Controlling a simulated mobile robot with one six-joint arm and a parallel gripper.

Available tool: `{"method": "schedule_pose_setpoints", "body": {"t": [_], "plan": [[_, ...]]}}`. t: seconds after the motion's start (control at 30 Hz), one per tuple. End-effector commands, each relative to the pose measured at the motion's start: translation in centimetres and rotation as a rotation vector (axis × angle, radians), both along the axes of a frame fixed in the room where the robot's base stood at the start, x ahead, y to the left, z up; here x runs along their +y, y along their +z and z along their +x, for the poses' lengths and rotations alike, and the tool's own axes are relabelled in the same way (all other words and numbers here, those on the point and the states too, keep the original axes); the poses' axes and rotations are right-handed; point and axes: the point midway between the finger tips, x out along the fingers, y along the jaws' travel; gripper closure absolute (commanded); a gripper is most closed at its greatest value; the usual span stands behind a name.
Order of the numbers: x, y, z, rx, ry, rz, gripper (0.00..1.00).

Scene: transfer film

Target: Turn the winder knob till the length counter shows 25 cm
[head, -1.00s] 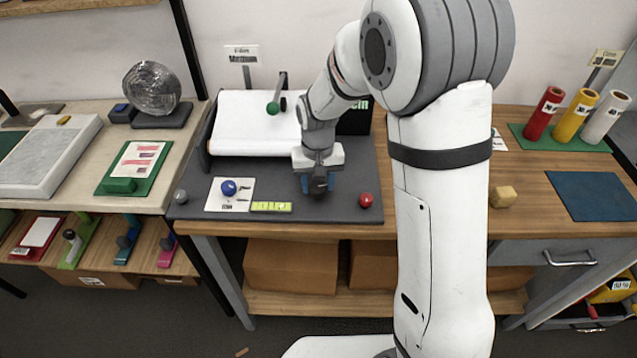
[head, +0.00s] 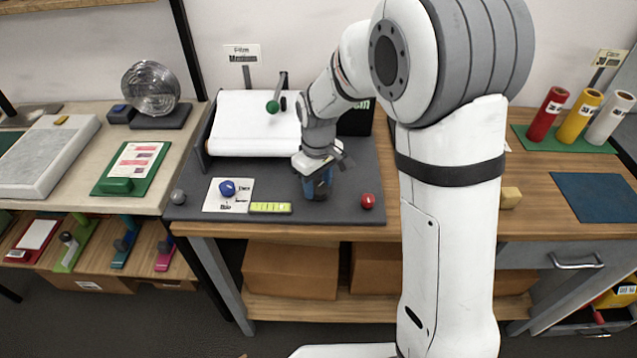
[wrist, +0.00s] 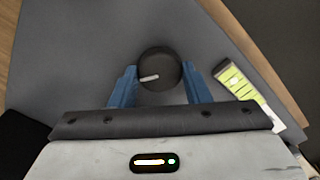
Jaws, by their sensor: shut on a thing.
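The dark round winder knob with a white pointer line (wrist: 160,60) stands on the grey mat between my gripper's blue fingers. My gripper (head: 317,184) points down at the front of the mat and is shut on the knob; the wrist view shows one finger at each side of it. The length counter looks to be the black display (head: 355,124) behind my arm. Only a scrap of green lettering shows, so its reading is hidden. A white film sheet (head: 255,118) lies at the back left of the mat.
A green-balled lever (head: 272,107) stands over the film. A blue ball on a white card (head: 228,188), a yellow-green strip (head: 270,208) and a red ball (head: 367,201) lie near the gripper. Coloured rolls (head: 580,116) stand far right.

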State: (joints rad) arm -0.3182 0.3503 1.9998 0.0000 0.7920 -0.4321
Motion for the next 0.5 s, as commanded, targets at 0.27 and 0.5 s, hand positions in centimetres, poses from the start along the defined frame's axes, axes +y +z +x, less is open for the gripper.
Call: {"method": "schedule_pose_setpoints", "body": {"t": [0.27,0.5], "plan": [[0.01,0.06,0.04,-0.001,0.016,0.001,0.80],[0.00,0.07,0.04,-0.001,0.014,0.001,0.55]]}}
